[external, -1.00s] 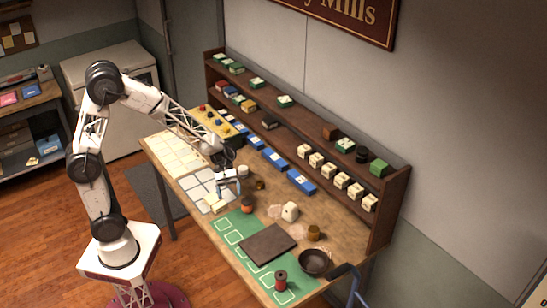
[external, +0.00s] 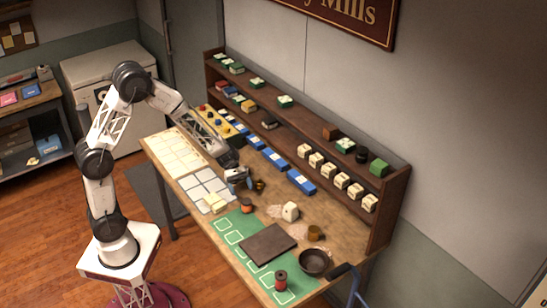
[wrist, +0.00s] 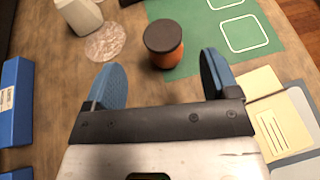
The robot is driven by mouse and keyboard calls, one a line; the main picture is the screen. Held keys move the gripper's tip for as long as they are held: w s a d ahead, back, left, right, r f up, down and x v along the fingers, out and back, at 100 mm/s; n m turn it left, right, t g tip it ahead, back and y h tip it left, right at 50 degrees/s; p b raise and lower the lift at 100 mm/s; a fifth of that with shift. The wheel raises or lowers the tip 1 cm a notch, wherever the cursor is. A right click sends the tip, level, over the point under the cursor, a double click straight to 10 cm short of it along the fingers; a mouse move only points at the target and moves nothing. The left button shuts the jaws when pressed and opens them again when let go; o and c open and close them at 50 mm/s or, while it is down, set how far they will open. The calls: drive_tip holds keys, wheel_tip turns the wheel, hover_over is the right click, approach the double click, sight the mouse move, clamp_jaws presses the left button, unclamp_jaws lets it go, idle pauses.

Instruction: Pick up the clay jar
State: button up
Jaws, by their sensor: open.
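The clay jar (external: 247,206), a small orange pot with a dark lid, stands upright on the workbench near the corner of the green mat. In the wrist view the jar (wrist: 166,50) appears centred between the two blue fingers, just beyond their tips. My gripper (external: 243,185) is above the bench, a little behind the jar in the external view. In the wrist view my gripper (wrist: 163,74) is open and empty, with a finger to either side of the jar's line. I cannot tell the exact gap to the jar.
A cream block (external: 215,203) lies left of the jar. A white container (external: 290,212), a dark slab (external: 267,243) and a bowl (external: 315,262) are to the right. Blue boxes (external: 300,182) line the shelf's foot.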

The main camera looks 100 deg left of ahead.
sight(247, 201)
drive_tip(key=shift+x, duration=1.15)
drive_tip(key=shift+d+f, duration=0.1)
drive_tip(key=shift+x, duration=2.45)
drive_tip(key=shift+s+f, duration=0.1)
drive_tip(key=shift+f, duration=0.1)
drive_tip(key=c, duration=1)
drive_tip(key=shift+c, duration=0.2)
drive_tip(key=shift+r, duration=0.1)
